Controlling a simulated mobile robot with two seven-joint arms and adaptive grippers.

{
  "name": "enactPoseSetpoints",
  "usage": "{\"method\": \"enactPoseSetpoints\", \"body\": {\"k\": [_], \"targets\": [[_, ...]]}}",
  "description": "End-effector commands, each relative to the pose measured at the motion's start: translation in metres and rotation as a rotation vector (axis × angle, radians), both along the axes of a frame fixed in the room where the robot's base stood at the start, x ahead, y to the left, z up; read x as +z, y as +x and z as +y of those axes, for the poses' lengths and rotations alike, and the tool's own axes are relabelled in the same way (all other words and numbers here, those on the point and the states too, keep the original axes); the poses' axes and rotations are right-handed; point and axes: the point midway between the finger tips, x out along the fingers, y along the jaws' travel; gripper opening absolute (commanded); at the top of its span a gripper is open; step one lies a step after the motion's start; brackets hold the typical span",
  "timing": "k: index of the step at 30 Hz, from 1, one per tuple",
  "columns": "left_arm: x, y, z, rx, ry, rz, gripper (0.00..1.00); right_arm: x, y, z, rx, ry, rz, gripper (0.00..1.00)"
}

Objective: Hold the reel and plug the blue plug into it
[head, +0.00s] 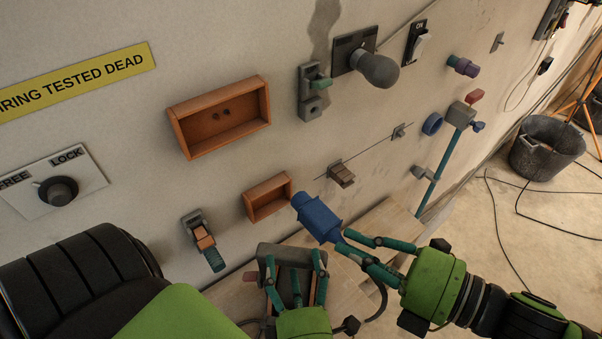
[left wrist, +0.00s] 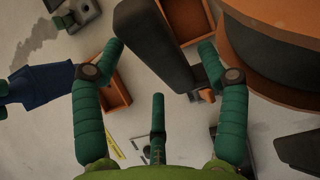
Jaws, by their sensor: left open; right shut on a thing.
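The blue plug (head: 318,218) is held by my right gripper (head: 347,243), its fingers closed around the plug's rear end. The plug is tilted, beside the small orange box, and also shows at the left edge of the left wrist view (left wrist: 42,84). The reel shows in the head view as a dark grey frame (head: 286,252), mostly hidden by my left gripper. In the left wrist view, its orange and dark drum (left wrist: 280,45) is at the right. My left gripper (head: 294,263) is open, with its fingers on either side of the dark grey frame bar (left wrist: 150,50). Contact cannot be told.
A wooden bench top (head: 385,232) lies below the wall. The wall carries a large orange box (head: 220,118), a small orange box (head: 268,196), a grey knob (head: 376,69) and several switches. A black bucket (head: 545,148) and loose cables are on the floor at right.

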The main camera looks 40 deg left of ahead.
Motion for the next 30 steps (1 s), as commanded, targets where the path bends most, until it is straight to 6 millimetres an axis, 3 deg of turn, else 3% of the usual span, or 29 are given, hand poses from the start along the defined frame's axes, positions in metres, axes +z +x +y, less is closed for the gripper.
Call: {"method": "enactPoseSetpoints", "body": {"k": [9, 21, 24, 27, 30], "targets": [[0.000, 0.030, 0.031, 0.000, 0.001, -0.001, 0.74, 0.000, 0.000, 0.000, 0.000, 0.001, -0.001, 0.00], [0.000, 0.035, 0.036, 0.000, -0.001, 0.001, 0.74, 0.000, 0.000, 0.000, 0.000, 0.001, -0.001, 0.00], [0.000, 0.035, 0.036, 0.000, 0.000, 0.000, 0.34, 0.000, 0.000, 0.000, 0.000, 0.001, -0.001, 0.00], [0.000, 0.035, 0.036, 0.000, -0.001, 0.000, 0.00, 0.000, 0.000, 0.000, 0.000, 0.001, -0.001, 0.00], [0.000, 0.035, 0.036, 0.000, -0.001, 0.000, 0.00, 0.000, 0.000, 0.000, 0.000, 0.001, -0.001, 0.00]]}}
